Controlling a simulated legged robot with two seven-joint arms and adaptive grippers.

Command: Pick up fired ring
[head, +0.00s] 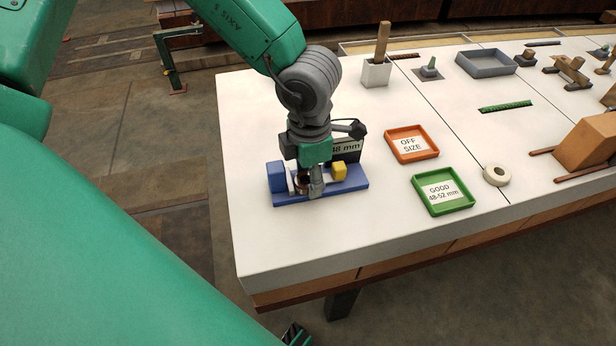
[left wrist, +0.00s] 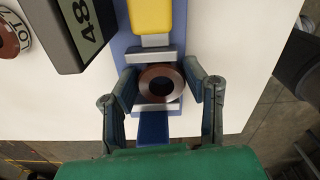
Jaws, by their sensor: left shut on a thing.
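A brown fired ring (left wrist: 146,84) sits in a blue measuring gauge (head: 352,184), between two pale metal jaws; it is small and partly hidden in the head view (head: 302,180). The gauge has a yellow block (head: 339,171) and a dark display whose number is partly covered. My left gripper (head: 308,186) points down over the gauge. Its two fingers (left wrist: 163,88) are shut on the ring from both sides in the left wrist view.
On the white table, an orange OFF SIZE tray (head: 432,154) and a green GOOD 48-52 mm tray (head: 468,204) lie right of the gauge. A pale ring (head: 497,174) lies beyond them. A grey cup (head: 376,74) and grey tray (head: 487,68) stand farther back.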

